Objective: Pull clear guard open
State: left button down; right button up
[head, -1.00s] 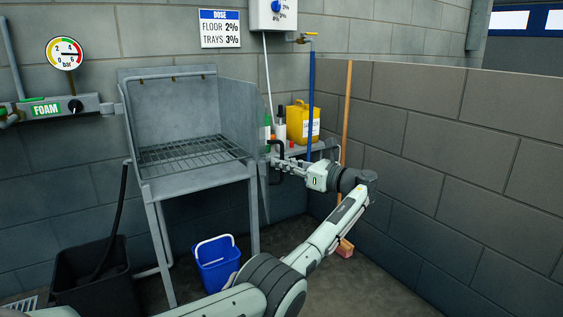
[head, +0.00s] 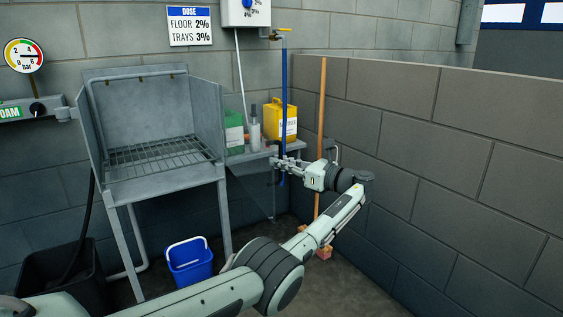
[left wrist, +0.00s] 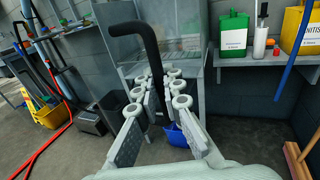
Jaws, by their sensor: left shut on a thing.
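The wash booth (head: 150,125) is a grey metal cabinet with an open front and a wire rack (head: 160,154). The clear guard (head: 250,188) is a faint see-through panel to the right of the booth, standing out from its right side. My left gripper (head: 279,162) is at the guard's far right edge, shut on its black handle. In the left wrist view the black bent handle (left wrist: 140,40) runs down between the fingers (left wrist: 157,85), which hide part of it. The guard's surface is hard to make out there. My right gripper is not in view.
A shelf (head: 252,153) behind the gripper holds a green container (head: 234,134) and a yellow container (head: 276,122). A blue hose (head: 284,95) and wooden broom handle (head: 321,115) stand close to my gripper. A blue bucket (head: 190,262) is below the booth.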

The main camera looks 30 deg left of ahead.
pick_arm(q)
jog(key=shift+w, duration=0.15)
dwell(0.3)
jog(key=c, duration=1.9)
grip_release()
jog(key=shift+d, duration=0.1)
jog(key=s+d, duration=0.2)
jog(key=d, duration=0.9)
jog(key=shift+d, duration=0.35)
